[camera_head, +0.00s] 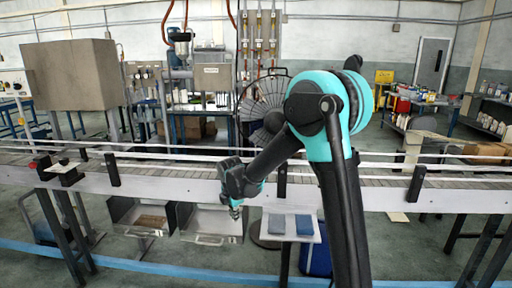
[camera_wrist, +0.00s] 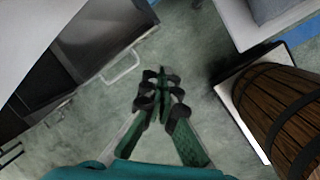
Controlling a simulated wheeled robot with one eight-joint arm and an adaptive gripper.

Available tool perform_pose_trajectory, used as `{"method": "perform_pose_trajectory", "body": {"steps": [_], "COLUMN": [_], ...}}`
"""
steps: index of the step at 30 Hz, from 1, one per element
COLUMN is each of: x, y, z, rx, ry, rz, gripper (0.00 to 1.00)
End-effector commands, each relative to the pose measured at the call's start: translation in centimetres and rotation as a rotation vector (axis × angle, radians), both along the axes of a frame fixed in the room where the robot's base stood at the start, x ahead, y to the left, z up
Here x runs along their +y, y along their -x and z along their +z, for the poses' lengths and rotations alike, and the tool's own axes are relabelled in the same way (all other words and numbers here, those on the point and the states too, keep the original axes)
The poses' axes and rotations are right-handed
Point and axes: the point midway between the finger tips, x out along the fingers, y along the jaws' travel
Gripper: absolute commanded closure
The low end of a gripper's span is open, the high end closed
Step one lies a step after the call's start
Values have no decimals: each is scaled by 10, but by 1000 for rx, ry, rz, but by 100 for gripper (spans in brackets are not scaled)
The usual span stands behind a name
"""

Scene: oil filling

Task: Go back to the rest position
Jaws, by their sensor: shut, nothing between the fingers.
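My gripper (camera_head: 235,211) hangs from my arm in front of the conveyor in the head view, pointing down, small in the picture. In the wrist view my gripper (camera_wrist: 160,85) shows its two fingers brought together at the tips, with nothing between them. It is over bare floor, apart from the things around it.
The conveyor (camera_head: 400,196) runs across the head view. Metal drawers (camera_head: 212,224) hang below it, and a small shelf (camera_head: 268,230) holds blue items. A wooden barrel (camera_wrist: 285,105) stands to the right in the wrist view. A drawer handle (camera_wrist: 122,68) is at upper left.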

Motion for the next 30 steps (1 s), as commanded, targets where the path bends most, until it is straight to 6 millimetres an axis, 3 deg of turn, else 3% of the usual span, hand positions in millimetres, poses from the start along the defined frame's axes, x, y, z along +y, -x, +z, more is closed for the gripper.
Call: {"method": "perform_pose_trajectory", "body": {"steps": [1,6,15,18,24,30], "x": [-29,-107,-216,-243,-276,-285], "y": [9,43,130,162,215,237], "z": [7,21,20,13,-4,-13], "rx": [-4,-16,-37,-46,-56,-58], "ry": [-34,-159,-393,-474,-613,-677], "rz": [-125,-555,-1313,-1558,-1947,-2113], "gripper": [100,100,100,100,100,100]}}
